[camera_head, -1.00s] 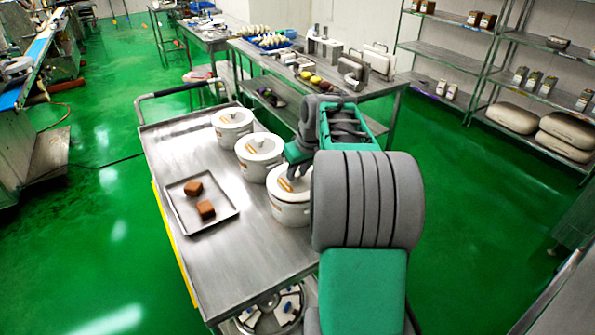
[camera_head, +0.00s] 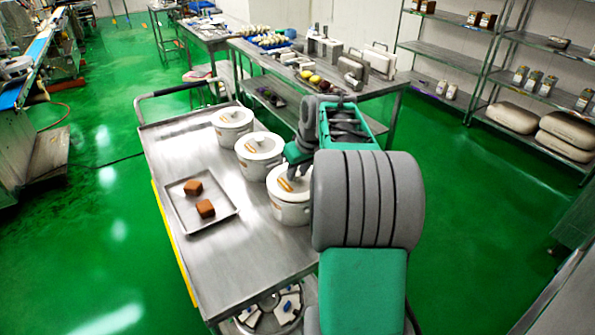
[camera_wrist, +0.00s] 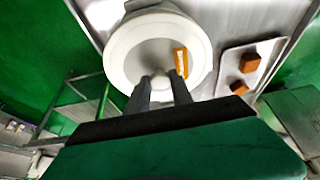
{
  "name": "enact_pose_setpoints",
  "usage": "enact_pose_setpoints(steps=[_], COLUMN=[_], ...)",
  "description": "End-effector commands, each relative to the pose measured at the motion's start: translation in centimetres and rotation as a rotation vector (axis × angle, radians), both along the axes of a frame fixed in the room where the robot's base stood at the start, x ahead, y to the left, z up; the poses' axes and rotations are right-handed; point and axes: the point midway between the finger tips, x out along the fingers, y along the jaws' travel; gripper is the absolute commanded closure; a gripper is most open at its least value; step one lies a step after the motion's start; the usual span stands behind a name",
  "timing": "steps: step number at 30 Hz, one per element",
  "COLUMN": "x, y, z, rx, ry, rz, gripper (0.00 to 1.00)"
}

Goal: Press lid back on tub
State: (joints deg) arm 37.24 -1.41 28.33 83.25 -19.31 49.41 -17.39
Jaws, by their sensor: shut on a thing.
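The nearest white tub (camera_head: 288,212) stands on the metal cart, with its white lid (camera_head: 278,181) on top. The lid carries an orange label and also shows in the wrist view (camera_wrist: 140,55). It looks seated on the tub, but whether it is pressed fully down cannot be told. My gripper (camera_wrist: 163,80) is above the lid, its two fingers closed around the lid's small knob. In the head view my arm hides the right side of the lid and most of the fingers.
Two more lidded white tubs, the middle one (camera_head: 259,155) and the far one (camera_head: 233,124), stand in a row behind. A metal tray (camera_head: 180,215) with two brown blocks (camera_head: 205,208) lies to the left. The cart's (camera_head: 235,280) front surface is clear.

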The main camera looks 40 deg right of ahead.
Motion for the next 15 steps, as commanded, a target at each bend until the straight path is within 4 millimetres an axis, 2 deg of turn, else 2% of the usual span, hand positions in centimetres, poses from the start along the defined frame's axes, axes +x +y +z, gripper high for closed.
enact_pose_setpoints(steps=[1, 2, 10, 15], x=[0.0, 0.0, 0.01, 0.01], y=[-0.01, -0.01, 0.0, 0.0], z=[0.01, 0.02, 0.01, 0.01], rx=[0.0, 0.0, 0.0, 0.0], ry=[0.0, 0.0, 0.0, 0.0], rz=[0.0, 0.0, 0.0, 0.0], gripper=[1.0, 0.72, 0.49, 0.48])
